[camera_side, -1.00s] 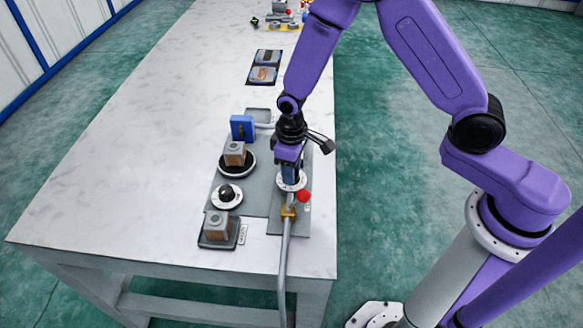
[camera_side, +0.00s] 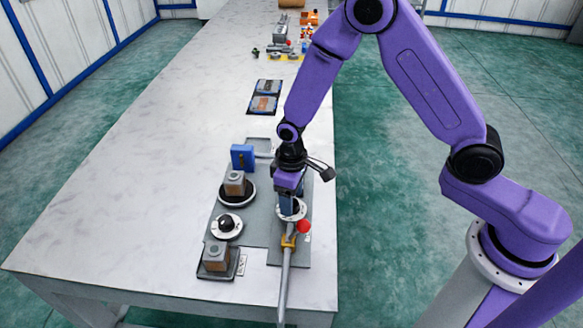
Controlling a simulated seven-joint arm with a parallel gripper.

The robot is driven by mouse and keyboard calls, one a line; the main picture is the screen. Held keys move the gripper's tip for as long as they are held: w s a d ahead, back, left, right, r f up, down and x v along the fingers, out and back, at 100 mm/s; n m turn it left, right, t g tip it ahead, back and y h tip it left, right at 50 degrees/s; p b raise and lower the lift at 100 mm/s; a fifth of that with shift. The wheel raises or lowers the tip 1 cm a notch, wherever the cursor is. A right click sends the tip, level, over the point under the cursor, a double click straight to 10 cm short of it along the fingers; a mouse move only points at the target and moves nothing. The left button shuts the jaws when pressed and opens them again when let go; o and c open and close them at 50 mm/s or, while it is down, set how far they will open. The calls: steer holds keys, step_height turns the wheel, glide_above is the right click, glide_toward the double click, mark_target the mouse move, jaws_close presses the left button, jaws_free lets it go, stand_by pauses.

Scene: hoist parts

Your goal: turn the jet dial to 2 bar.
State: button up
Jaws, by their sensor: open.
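A round white dial plate (camera_side: 299,213) sits at the right of the grey panel, beside a red ball knob (camera_side: 303,227). My gripper (camera_side: 287,204) points down directly over this dial and hides its middle. The jaws are open, but whether they touch or straddle a knob there is hidden. A second white dial with a black knob (camera_side: 226,223) is to the left, apart from my gripper. I cannot read any scale marks, and cannot tell from labels which is the jet dial.
Brown-grey blocks stand on a round black base (camera_side: 249,195) and a dark square base (camera_side: 230,270). A blue block (camera_side: 242,157) is behind. A grey pipe (camera_side: 285,285) with a yellow clamp (camera_side: 289,241) runs toward the front edge. The table's left side is clear.

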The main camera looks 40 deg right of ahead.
step_height(320, 180, up, 17)
steer(key=shift+f, duration=0.2)
stand_by(0.5)
steer(key=s+d+r+n, duration=0.1)
steer(key=s+d+n, duration=0.2)
steer(key=s, duration=1)
steer(key=s+d+r+n, duration=0.1)
steer(key=s+d+n, duration=0.2)
steer(key=s+d, duration=0.5)
steer(key=s, duration=0.5)
steer(key=shift+n, duration=0.3)
